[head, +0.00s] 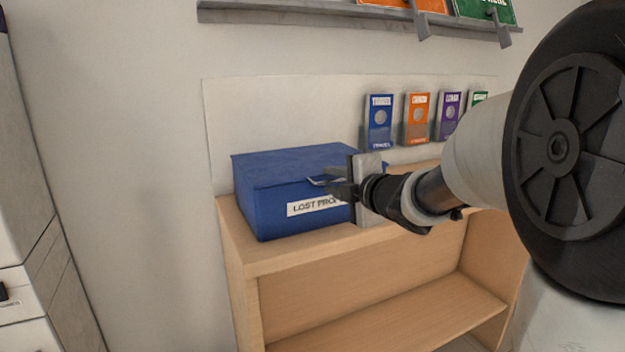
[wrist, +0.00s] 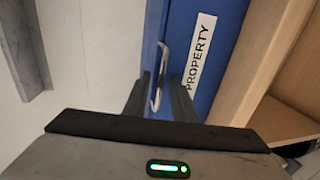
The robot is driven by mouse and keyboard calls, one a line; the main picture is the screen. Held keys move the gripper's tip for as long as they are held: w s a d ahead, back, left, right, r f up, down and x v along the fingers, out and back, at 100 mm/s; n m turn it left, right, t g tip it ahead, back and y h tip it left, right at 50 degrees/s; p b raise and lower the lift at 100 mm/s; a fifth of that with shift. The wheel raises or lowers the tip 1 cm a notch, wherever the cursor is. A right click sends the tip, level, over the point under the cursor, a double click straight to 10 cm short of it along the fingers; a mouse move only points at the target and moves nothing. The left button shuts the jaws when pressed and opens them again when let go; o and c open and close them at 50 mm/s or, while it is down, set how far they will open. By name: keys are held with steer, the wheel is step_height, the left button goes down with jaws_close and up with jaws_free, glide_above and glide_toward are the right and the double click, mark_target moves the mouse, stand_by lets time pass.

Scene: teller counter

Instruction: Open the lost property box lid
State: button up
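The blue lost property box (head: 262,205) sits on a wooden shelf unit, with a white label on its front face. Its lid (head: 290,160) looks shut. A thin metal handle (wrist: 160,75) sticks out from the box above the label; it also shows in the head view (head: 318,181). My gripper (head: 338,181) is at the front of the box. In the wrist view its two dark fingers (wrist: 159,95) stand apart, one on each side of the handle, with a gap visible. My gripper and arm hide the box's right front and the end of the label.
The wooden shelf unit (head: 245,262) has an open lower compartment. Several coloured leaflet holders (head: 380,122) hang on the wall behind. A grey ledge (head: 320,14) runs above. A light cabinet (head: 25,240) stands at far left.

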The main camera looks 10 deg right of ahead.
steer(key=shift+s, duration=0.1)
jaws_close()
steer(key=shift+f, duration=0.1)
